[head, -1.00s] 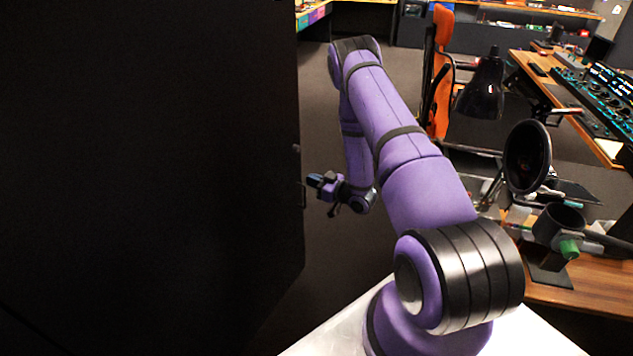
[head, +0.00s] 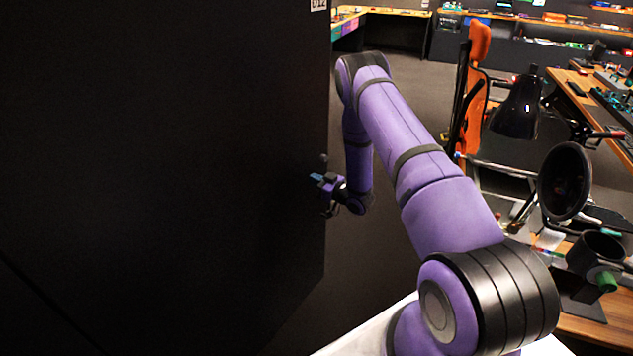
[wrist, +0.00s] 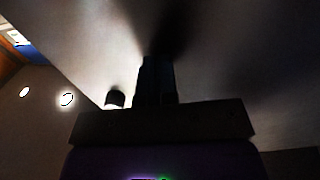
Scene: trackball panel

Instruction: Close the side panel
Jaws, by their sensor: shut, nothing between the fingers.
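A large black panel (head: 160,150) fills the left half of the head view, its right edge running upright just beside my gripper. My gripper (head: 318,178) is at that edge, shut and empty, with its tip against or very close to the panel. In the wrist view my gripper (wrist: 157,80) points at a pale, shadowed surface (wrist: 220,50) close ahead. A small dark knob-like shape (wrist: 115,98) shows left of the fingers. I cannot tell whether the fingers touch the surface.
An orange chair (head: 475,85), a dark lamp (head: 520,108) and a round black disc (head: 564,180) stand to the right. A wooden desk (head: 590,325) with a dark cup-shaped holder (head: 595,255) is at the lower right. Grey floor (head: 410,100) is open beyond my arm.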

